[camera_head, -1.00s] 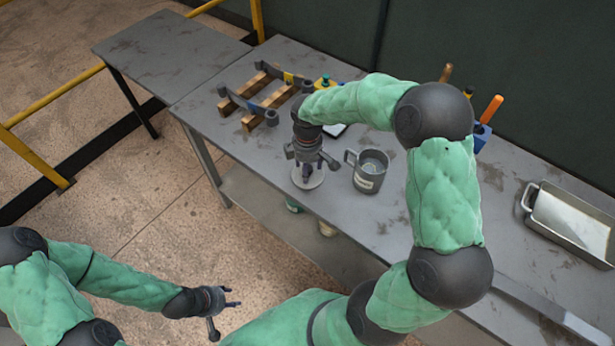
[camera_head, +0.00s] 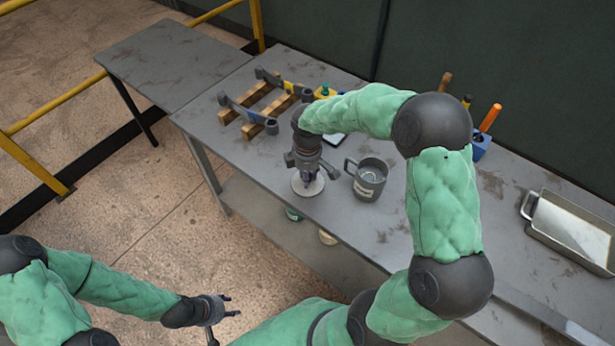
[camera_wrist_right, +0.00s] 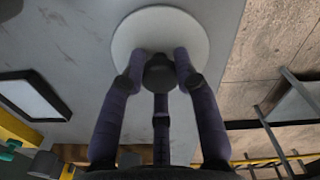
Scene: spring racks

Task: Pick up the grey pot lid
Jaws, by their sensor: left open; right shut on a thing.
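The grey pot lid (camera_head: 308,187) is a pale round disc near the front edge of the table in the head view. In the right wrist view the lid (camera_wrist_right: 160,22) fills the top middle, with a dark round knob at its centre. My right gripper (camera_head: 307,178) is over the lid, pointing down. In the wrist view its fingers (camera_wrist_right: 160,75) are closed around the knob. Whether the lid is clear of the tabletop I cannot tell. My left gripper (camera_head: 226,306) is open and empty, out over the floor at lower left.
A grey mug (camera_head: 369,180) stands close to the right of the lid. Wooden blocks with grey metal bars (camera_head: 262,104) lie behind it. A blue holder with tools (camera_head: 480,143) and a metal tray (camera_head: 572,230) are farther right. A second table (camera_head: 170,62) stands at left.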

